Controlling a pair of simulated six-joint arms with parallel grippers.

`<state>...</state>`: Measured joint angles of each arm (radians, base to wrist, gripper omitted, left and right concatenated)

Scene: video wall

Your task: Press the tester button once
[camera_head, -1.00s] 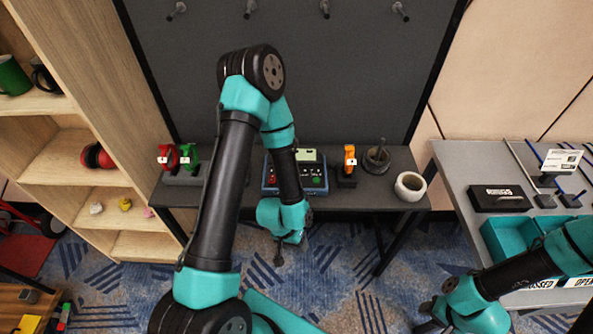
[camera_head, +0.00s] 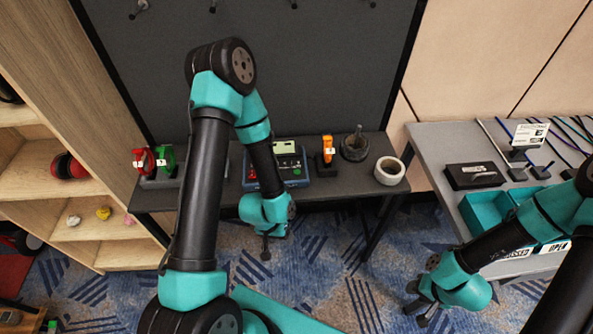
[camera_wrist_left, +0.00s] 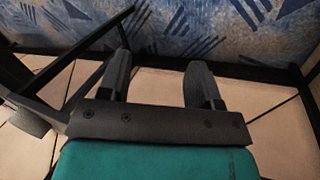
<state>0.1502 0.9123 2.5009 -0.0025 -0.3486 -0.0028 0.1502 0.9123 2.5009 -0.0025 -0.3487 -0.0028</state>
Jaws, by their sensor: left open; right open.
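The tester (camera_head: 293,165) is a blue-cased box with a pale screen and small red and green buttons, on the dark shelf of the grey panel. My left arm hides part of its left side. My left gripper (camera_head: 266,250) hangs in front of and below the shelf edge, apart from the tester. In the left wrist view its two dark fingers (camera_wrist_left: 160,82) are apart with nothing between them. My right gripper (camera_head: 420,308) is low at the right, over the carpet, with its fingers apart and empty, far from the tester.
The shelf (camera_head: 330,190) also holds red and green tape dispensers (camera_head: 155,160), an orange tool (camera_head: 328,150), a dark mortar-like pot (camera_head: 355,146) and a white roll (camera_head: 390,170). A wooden bookcase (camera_head: 110,150) stands left. A grey table (camera_head: 445,150) with teal bins (camera_head: 487,210) stands right.

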